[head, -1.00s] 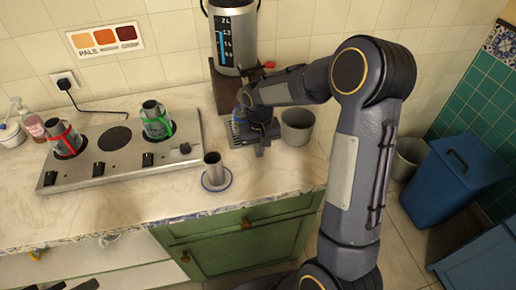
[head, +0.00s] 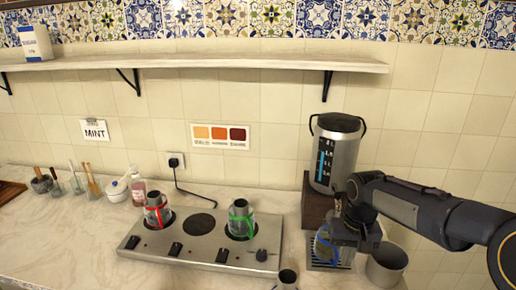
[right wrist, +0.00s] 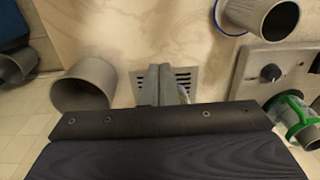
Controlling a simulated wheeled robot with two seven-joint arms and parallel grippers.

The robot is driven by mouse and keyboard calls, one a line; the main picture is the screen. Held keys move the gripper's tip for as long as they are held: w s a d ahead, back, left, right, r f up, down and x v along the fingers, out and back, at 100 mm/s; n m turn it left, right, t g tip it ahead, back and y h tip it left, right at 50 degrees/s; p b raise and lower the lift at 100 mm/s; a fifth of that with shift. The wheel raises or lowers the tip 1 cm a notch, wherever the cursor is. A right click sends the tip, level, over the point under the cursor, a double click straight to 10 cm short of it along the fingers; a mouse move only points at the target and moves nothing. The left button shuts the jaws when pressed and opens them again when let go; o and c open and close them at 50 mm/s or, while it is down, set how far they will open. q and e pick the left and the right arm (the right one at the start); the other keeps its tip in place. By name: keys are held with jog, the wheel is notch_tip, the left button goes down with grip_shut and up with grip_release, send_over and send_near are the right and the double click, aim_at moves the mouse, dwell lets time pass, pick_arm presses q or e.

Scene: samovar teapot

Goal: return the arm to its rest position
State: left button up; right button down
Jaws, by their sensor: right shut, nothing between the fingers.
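My right arm reaches in from the right in the head view. Its gripper (head: 345,238) is low in front of the metal samovar (head: 335,155), over the slotted drip tray (head: 327,262). In the right wrist view the fingers (right wrist: 160,85) are together with nothing between them, and the drip tray (right wrist: 188,78) shows behind them. Part of the tray is hidden by the gripper. My left gripper is not in view.
A grey bucket (head: 386,262) stands close to the right of the gripper. The stove (head: 200,252) holds a red-banded pot (head: 157,210) and a green-banded pot (head: 241,218). A shelf (head: 200,62) runs above.

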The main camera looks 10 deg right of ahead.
jog(key=s+a+r+t+y, duration=0.1)
jog(key=s+a+t, duration=0.1)
jog(key=s, duration=0.9)
jog(key=s+a+n+t+y, duration=0.1)
jog(key=s+a+t+y, duration=0.1)
jog(key=s, duration=1)
jog(key=shift+a+r+t+y, duration=0.35)
jog(key=shift+a+t, duration=0.35)
jog(key=shift+a, duration=0.4)
